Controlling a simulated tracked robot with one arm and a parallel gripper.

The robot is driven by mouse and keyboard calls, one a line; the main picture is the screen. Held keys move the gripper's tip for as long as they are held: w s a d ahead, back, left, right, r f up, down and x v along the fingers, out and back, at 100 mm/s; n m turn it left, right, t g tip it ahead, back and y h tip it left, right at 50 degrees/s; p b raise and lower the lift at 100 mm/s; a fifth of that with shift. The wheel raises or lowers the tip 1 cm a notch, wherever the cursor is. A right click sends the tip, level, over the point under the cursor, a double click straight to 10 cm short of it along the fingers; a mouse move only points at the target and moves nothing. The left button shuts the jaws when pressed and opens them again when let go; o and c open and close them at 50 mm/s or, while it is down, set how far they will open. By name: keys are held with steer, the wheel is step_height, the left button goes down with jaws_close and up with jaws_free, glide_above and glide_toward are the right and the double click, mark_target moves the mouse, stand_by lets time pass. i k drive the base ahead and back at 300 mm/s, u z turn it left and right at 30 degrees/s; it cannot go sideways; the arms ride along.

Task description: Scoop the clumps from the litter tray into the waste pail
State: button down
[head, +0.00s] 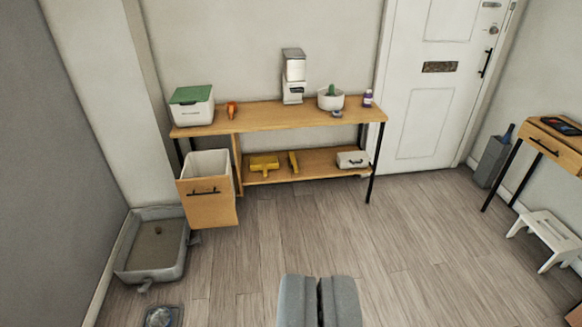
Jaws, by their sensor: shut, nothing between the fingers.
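The grey litter tray (181,262) stands on the floor at the left, by the wall. It holds brownish litter, and one small dark clump (158,230) shows near its far side. A pull-out bin with a wooden front (207,203) and a white liner (207,163) stands open under the left end of the bench; I cannot tell whether it is the waste pail. A small grey handle-like part (145,286) shows at the tray's near edge; I cannot tell whether it is a scoop. My gripper (319,284) is shut and empty at the bottom centre, over bare floor, apart from everything.
A wooden bench (275,115) holds a green-lidded white box (192,105), a white dispenser (293,78) and a white bowl (330,101). Yellow tools (263,163) lie on its shelf. A dark item (161,316) is on the floor, bottom left. A white step stool (546,238) stands right. The middle floor is clear.

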mark_target(206, 187)
steer(key=i, duration=1.25)
steer(key=u, duration=0.45)
steer(key=i, duration=1.75)
steer(key=u, duration=0.5)
